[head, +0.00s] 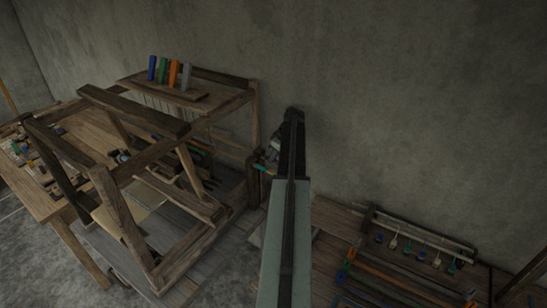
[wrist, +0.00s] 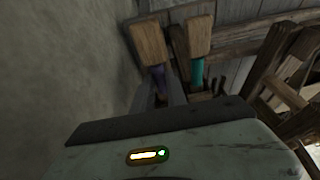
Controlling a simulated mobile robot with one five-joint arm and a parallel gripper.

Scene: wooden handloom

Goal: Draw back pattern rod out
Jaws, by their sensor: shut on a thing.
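My gripper (head: 271,156) is at the right end of the wooden loom (head: 140,125), beside the wall. In the wrist view its grey fingers (wrist: 162,94) are shut on a rod with a purple section (wrist: 158,77) and a wooden end block (wrist: 148,43). This rod is the one nearer the wall, so I take it as the back pattern rod. A second rod, with a teal section (wrist: 197,72) and a wooden block (wrist: 200,37), sits beside it, apart from my fingers. The teal also shows in the head view (head: 262,169). The held rod's far end is hidden.
The wall (head: 400,110) stands close behind my gripper. A shelf on the loom holds several coloured blocks (head: 173,73). A bench with a tool rack (head: 425,240) is at the lower right. A cluttered table (head: 45,200) stands at the left.

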